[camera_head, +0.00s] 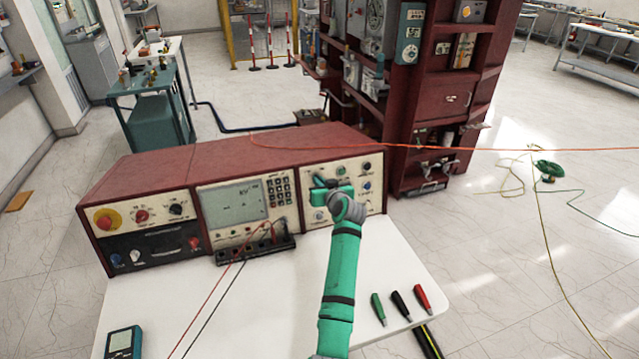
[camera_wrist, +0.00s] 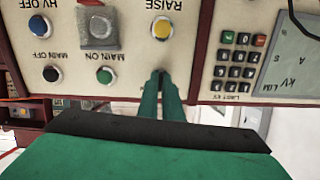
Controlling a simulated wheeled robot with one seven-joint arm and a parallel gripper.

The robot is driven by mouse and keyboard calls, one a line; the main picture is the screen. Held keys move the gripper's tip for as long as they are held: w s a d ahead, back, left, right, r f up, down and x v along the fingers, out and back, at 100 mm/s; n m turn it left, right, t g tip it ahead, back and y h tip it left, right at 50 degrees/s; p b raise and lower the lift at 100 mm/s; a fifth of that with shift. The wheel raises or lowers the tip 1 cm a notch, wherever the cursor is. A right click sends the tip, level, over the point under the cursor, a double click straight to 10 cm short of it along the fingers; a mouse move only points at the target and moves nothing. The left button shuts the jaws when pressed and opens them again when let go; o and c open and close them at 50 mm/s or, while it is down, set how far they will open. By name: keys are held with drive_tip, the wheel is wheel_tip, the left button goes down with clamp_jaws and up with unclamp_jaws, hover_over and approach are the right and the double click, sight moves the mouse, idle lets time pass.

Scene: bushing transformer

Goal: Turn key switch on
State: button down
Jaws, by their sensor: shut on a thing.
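The right-hand control panel (camera_head: 345,178) of the red console faces the table. My gripper (camera_head: 322,184) is at its upper left, with the green fingers reaching to the panel face. In the wrist view the panel appears upside down, and my gripper (camera_wrist: 161,80) has its two fingertips nearly together against the panel, beside the yellow button (camera_wrist: 162,27). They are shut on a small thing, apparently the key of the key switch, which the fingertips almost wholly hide. Its turned position cannot be told.
Close to the fingers are a green button (camera_wrist: 104,75), a dark button (camera_wrist: 51,74) and a keypad (camera_wrist: 236,64). The white table (camera_head: 260,305) holds a handheld meter (camera_head: 123,343) and several coloured plugs (camera_head: 400,305). Red and black leads (camera_head: 222,305) cross it.

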drive_tip(key=shift+m+y, duration=0.4)
drive_tip(key=shift+m, duration=3.3)
drive_tip(key=c, duration=1.9)
unclamp_jaws()
drive_tip(key=shift+c, duration=0.2)
drive_tip(key=v, duration=1)
drive_tip(key=shift+s, duration=0.35)
drive_tip(key=shift+d+r, duration=0.1)
drive_tip(key=shift+d, duration=0.05)
